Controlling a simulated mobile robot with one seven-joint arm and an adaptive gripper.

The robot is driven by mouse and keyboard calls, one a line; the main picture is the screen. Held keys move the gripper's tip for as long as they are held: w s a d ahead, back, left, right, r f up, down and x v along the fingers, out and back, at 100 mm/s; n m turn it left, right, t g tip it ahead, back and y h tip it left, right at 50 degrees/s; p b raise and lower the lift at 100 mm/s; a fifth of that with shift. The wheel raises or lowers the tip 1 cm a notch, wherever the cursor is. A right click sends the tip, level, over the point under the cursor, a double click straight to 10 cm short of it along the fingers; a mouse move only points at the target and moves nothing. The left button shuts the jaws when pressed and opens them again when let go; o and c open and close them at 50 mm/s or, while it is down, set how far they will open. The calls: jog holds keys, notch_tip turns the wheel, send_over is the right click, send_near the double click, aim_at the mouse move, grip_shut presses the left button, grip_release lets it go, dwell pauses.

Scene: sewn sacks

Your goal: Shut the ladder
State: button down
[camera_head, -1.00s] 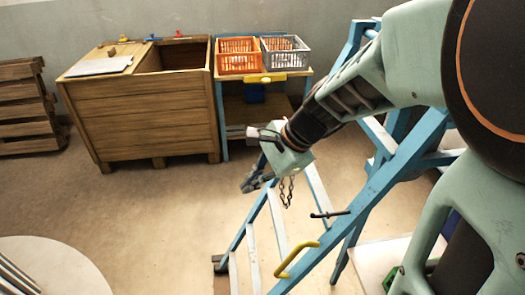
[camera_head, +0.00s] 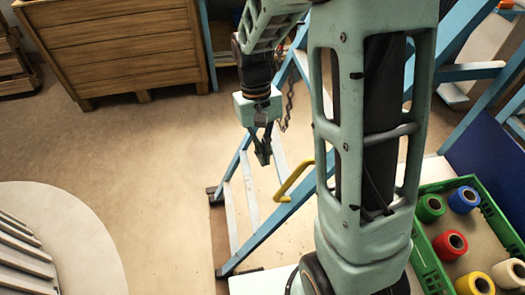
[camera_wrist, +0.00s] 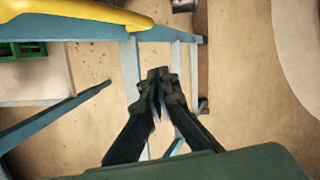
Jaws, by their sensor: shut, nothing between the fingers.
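The blue ladder (camera_head: 262,229) with pale steps stands with its legs spread, right of centre in the head view. A yellow handle (camera_head: 292,181) sits on its near rail. My arm hides much of its upper part. My gripper (camera_head: 264,160) points down beside the ladder's left rail, and its fingers are shut and empty. In the wrist view my gripper (camera_wrist: 158,76) shows in front of the ladder's pale steps, and the yellow handle (camera_wrist: 80,14) is at the upper left. I cannot tell whether the fingers touch the ladder. A chain (camera_head: 288,105) hangs behind the gripper.
A wooden crate (camera_head: 120,50) stands at the back left. A green crate (camera_head: 430,262) with several coloured spools is at the lower right, by a blue panel (camera_head: 490,160). A round pale platform (camera_head: 85,235) is at the lower left. The floor between is clear.

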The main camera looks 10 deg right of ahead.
jog(key=s+d+f+b, duration=0.1)
jog(key=s+f, duration=0.4)
jog(key=f, duration=0.1)
jog(key=shift+s, duration=0.15)
jog(key=shift+s, duration=0.15)
dwell(0.3)
